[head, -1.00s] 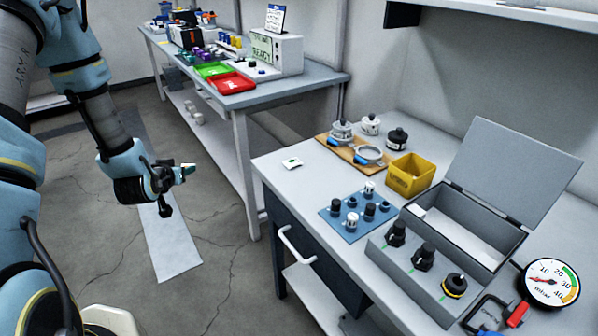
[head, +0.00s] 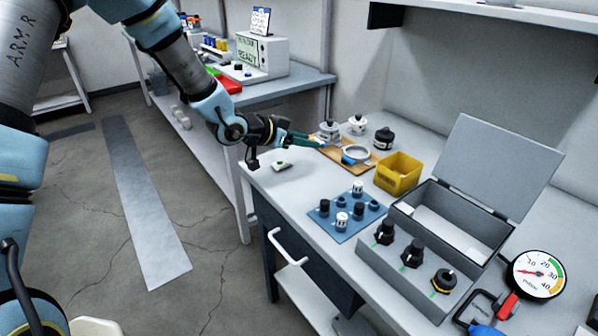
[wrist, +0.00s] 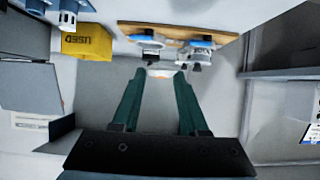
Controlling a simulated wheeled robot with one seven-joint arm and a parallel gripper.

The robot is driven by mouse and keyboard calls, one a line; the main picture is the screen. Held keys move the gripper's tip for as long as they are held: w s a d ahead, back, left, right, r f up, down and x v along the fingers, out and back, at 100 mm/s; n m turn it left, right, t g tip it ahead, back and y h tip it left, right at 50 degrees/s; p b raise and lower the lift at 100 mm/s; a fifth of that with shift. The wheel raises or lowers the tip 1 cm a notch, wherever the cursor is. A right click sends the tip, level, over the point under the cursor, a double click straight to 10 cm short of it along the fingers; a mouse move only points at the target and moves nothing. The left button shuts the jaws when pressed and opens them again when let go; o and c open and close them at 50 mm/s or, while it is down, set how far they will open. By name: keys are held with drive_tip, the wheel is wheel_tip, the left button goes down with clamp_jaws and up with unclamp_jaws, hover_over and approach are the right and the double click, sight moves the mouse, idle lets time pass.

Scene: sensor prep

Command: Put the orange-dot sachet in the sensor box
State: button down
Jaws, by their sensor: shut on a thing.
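My gripper (head: 316,144) reaches over the bench's far left corner, its green fingers pointing right toward the wooden board. In the wrist view its fingertips (wrist: 162,78) are shut on a small pale sachet (wrist: 160,71) with an orange tint, most likely the orange-dot sachet. In the head view I cannot make out the sachet at the fingertips. The open grey box (head: 401,206), taken as the sensor box, stands to the right and nearer, its lid (head: 490,165) raised. My gripper is well apart from it. A white sachet with a green dot (head: 284,168) lies below my gripper on the bench.
A wooden board (head: 322,150) with metal ring fittings lies beyond the fingertips. A yellow bin (head: 397,175) stands between it and the box. A blue mat (head: 335,233) holds several small parts. Black knobs (head: 413,252) and a gauge (head: 537,274) are near the front.

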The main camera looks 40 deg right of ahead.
wheel_tip(320, 180, down, 9)
drive_tip(key=shift+f+p, duration=0.1)
drive_tip(key=shift+p, duration=0.8)
drive_tip(key=shift+f, duration=0.2)
drive_tip(key=shift+c, duration=2.2)
unclamp_jaws()
drive_tip(key=shift+r, duration=0.1)
drive_tip(key=shift+r, duration=0.1)
